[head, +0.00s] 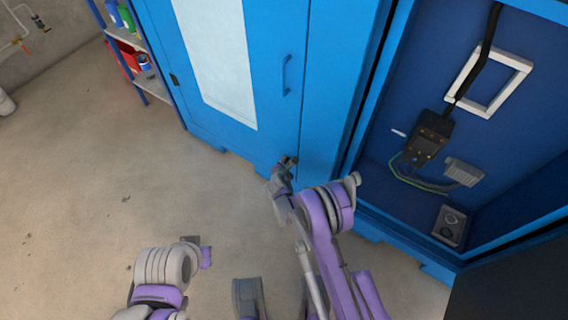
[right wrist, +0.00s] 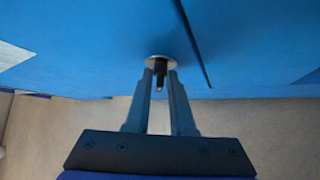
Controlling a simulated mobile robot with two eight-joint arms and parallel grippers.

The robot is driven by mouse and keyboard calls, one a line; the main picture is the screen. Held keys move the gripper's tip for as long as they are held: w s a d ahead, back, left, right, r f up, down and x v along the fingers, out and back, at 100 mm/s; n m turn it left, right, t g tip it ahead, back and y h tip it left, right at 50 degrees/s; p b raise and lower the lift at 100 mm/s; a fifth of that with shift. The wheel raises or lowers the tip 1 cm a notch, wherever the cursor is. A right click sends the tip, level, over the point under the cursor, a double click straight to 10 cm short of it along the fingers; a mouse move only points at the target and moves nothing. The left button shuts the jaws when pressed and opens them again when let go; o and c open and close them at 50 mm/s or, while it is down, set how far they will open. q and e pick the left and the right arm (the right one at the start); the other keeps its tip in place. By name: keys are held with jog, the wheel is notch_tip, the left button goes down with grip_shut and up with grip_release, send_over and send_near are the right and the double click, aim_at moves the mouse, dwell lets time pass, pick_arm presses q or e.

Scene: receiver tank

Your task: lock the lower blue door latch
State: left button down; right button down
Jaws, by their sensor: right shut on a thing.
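The lower latch of the blue door (head: 275,60) shows in the right wrist view as a small dark knob (right wrist: 160,68) on a round pale metal plate (right wrist: 159,60) near the door's bottom edge. My right gripper (right wrist: 160,78) is shut on the latch knob, with one finger on each side of it. In the head view my right gripper (head: 287,163) is at the low part of the door, near its right edge, and covers the latch. My left arm shows at the lower left of the head view, but I cannot make out its gripper fingers.
An open blue cabinet bay (head: 500,150) to the right holds a black device (head: 428,138) with cables and a white frame (head: 460,82). A blue door handle (head: 286,75) sits above my right gripper. A shelf (head: 150,85) stands at the upper left. The concrete floor (head: 90,170) is clear.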

jog(key=shift+d+t+y, duration=0.1)
jog(key=shift+t+y, duration=0.2)
jog(key=shift+t, duration=0.1)
jog(key=c, duration=0.9)
grip_release()
jog(key=shift+c, duration=0.2)
jog(key=d+p+v, duration=0.1)
jog(key=p+v, duration=0.1)
jog(key=v, duration=0.8)
jog(key=shift+s+a+r, duration=0.2)
jog(key=shift+s+a, duration=0.1)
jog(key=shift+a, duration=0.2)
